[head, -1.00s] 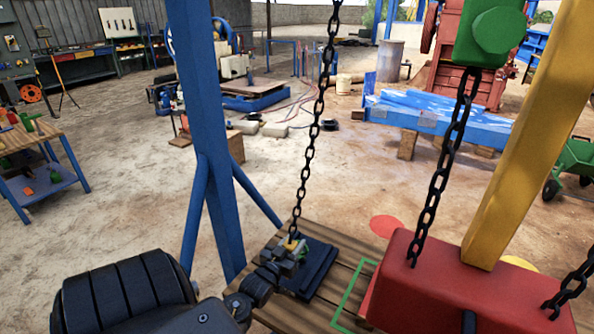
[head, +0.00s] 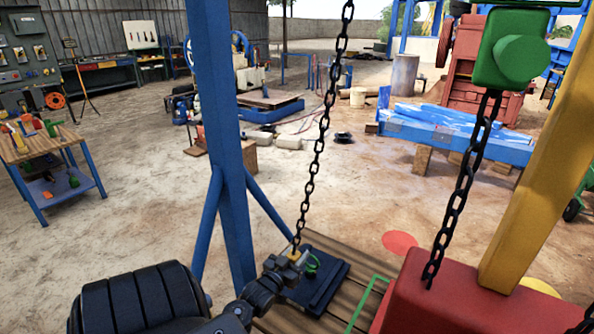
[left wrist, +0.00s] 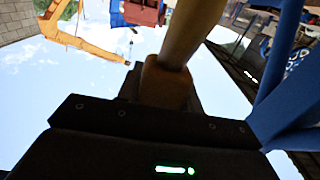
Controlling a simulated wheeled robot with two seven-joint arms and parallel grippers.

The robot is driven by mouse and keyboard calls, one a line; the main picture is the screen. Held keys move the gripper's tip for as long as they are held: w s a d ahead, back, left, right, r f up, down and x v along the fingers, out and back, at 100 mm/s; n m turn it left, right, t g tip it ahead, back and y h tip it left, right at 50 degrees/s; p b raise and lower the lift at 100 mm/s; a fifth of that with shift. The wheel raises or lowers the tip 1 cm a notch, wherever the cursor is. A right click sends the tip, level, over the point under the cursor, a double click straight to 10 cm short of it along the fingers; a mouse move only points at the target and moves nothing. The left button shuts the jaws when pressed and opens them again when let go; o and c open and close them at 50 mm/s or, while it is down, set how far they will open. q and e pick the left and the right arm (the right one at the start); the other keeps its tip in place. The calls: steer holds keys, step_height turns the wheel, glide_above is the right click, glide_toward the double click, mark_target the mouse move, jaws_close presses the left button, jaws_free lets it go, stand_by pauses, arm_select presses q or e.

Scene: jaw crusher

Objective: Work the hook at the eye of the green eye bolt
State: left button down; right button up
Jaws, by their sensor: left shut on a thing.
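The hook (head: 294,255), a small yellow piece, is at the lower end of the hanging black chain (head: 318,150). My left gripper (head: 290,260) is shut on the hook, just above the dark plate. The green eye bolt (head: 313,263) stands on the dark plate (head: 325,283), its ring just right of my left gripper's fingers. The hook's tip is too small and covered to tell whether it is in the eye. In the left wrist view a tan rounded thing rises from between dark gripper parts. My right gripper is not in view.
The plate lies on a wooden plank deck (head: 345,248). A blue post (head: 215,130) with braces stands left of the chain. A red beam (head: 440,300) and yellow post (head: 540,150) stand close at the right, with a second chain (head: 462,185) hanging there.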

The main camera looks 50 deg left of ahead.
arm_select(q)
steer(key=shift+w+r, duration=0.15)
steer(key=x, duration=0.2)
steer(key=b+x, duration=0.1)
steer(key=x, duration=0.1)
steer(key=shift+w+a+f, duration=0.1)
steer(key=shift+f, duration=0.2)
stand_by(0.3)
steer(key=shift+w, duration=0.15)
steer(key=shift+b+x, duration=0.4)
steer(key=shift+x, duration=1.2)
steer(key=shift+a+r, duration=0.1)
steer(key=shift+r, duration=0.05)
steer(key=shift+w+a+r+p, duration=0.1)
steer(key=shift+w+r+p, duration=0.3)
steer(key=shift+w, duration=0.05)
steer(key=shift+r, duration=0.1)
